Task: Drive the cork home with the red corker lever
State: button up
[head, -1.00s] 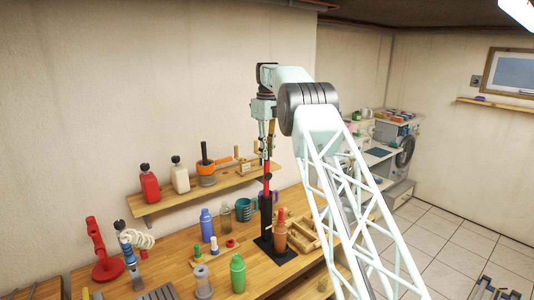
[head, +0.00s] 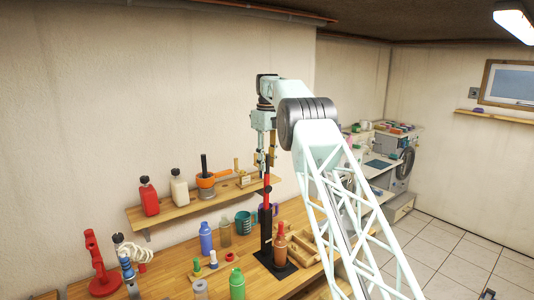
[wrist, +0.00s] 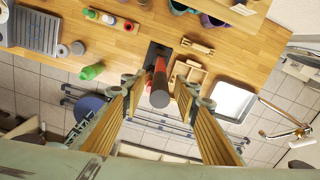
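The corker stands on the wooden bench, with a black column (head: 265,238) and black base (head: 279,268). Its red lever (head: 267,192) points up. In the wrist view the lever (wrist: 159,68) ends in a dark round grip (wrist: 160,99). A brown-orange bottle (head: 280,246) stands on the base beside the column; the cork cannot be made out. My gripper (head: 266,164) is over the corker, pointing down. In the wrist view my gripper (wrist: 157,84) is open, with one finger on each side of the lever's grip and visible gaps at both sides.
A wooden shelf (head: 165,214) behind holds a red bottle (head: 149,200), a pale bottle (head: 180,190) and an orange pot (head: 205,182). Near the corker are a blue bottle (head: 205,238), a green bottle (head: 237,284), a teal mug (head: 244,222) and a wooden tray (wrist: 189,71).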

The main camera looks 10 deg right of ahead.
aim_at(267, 154)
jog(key=shift+s+r, duration=0.1)
jog(key=shift+r, duration=3.1)
jog(key=shift+s+r, duration=0.1)
jog(key=shift+r, duration=0.05)
jog(key=shift+s+a+r+n+b, duration=0.1)
jog(key=shift+s+r+n+b, duration=0.2)
jog(key=shift+r, duration=0.2)
jog(key=shift+s+a+r+n+b, duration=0.1)
jog(key=shift+s+r+n+b, duration=0.2)
jog(key=shift+r, duration=0.15)
jog(key=s+a+r+n+t+b, duration=0.1)
jog(key=s+r+n+b, duration=0.35)
jog(key=s, duration=0.65)
jog(key=s+a+r+n+t+b, duration=0.15)
jog(key=s+r+n+b, duration=0.35)
jog(key=s, duration=0.7)
jog(key=s+a+f+n+b, duration=0.15)
jog(key=s+n, duration=0.35)
jog(key=s, duration=0.7)
jog(key=s+f+n+b, duration=0.3)
jog(key=s+f, duration=0.6)
jog(key=s, duration=0.5)
jog(key=s+f+n+t+b, duration=0.1)
jog(key=s+f+n+b, duration=0.2)
jog(key=s, duration=1.2)
jog(key=s+a+f+n+b, duration=0.1)
jog(key=s+f+n+b, duration=0.3)
jog(key=s+f, duration=1.1)
jog(key=f+n, duration=0.1)
jog(key=n, duration=0.2)
